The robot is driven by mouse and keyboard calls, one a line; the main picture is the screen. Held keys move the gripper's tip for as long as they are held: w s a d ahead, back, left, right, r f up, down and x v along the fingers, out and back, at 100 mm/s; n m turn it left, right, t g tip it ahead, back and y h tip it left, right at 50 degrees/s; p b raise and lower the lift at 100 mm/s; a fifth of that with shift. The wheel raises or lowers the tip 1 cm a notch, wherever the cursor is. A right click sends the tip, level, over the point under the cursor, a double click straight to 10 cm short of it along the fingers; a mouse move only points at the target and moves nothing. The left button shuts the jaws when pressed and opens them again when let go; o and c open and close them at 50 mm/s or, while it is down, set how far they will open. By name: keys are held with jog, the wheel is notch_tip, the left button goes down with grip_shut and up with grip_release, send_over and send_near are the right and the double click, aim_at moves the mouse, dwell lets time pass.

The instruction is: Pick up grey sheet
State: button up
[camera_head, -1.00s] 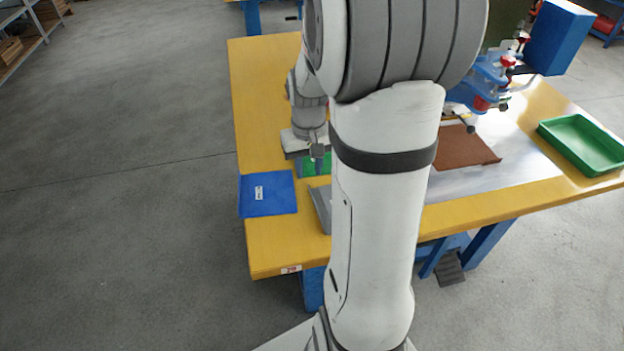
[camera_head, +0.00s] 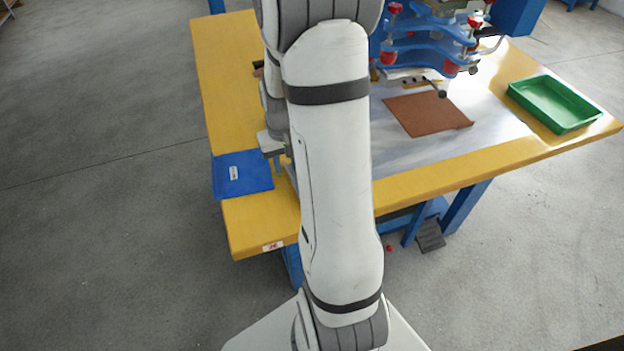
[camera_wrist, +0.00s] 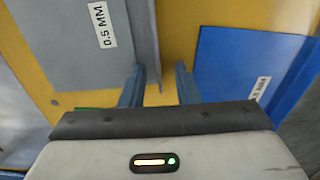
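The grey sheet (camera_wrist: 75,50), with a "0.5 MM" label, lies at the upper left of the wrist view. In the head view my arm hides nearly all of it; only a sliver of grey edge (camera_head: 291,178) shows. My gripper (camera_wrist: 160,80) is open, its two fingers apart with yellow tabletop showing between them. The left finger overlaps the sheet's right edge in the picture; I cannot tell whether it touches. In the head view my gripper (camera_head: 276,155) is over the table's left part, beside the blue sheet.
A blue sheet (camera_head: 243,175) lies at the yellow table's (camera_head: 222,80) left edge, close to my right finger in the wrist view (camera_wrist: 240,65). A brown sheet (camera_head: 428,113), a green tray (camera_head: 553,103) and a blue clamp machine (camera_head: 425,40) are farther right.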

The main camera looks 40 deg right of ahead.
grip_shut()
dwell(0.3)
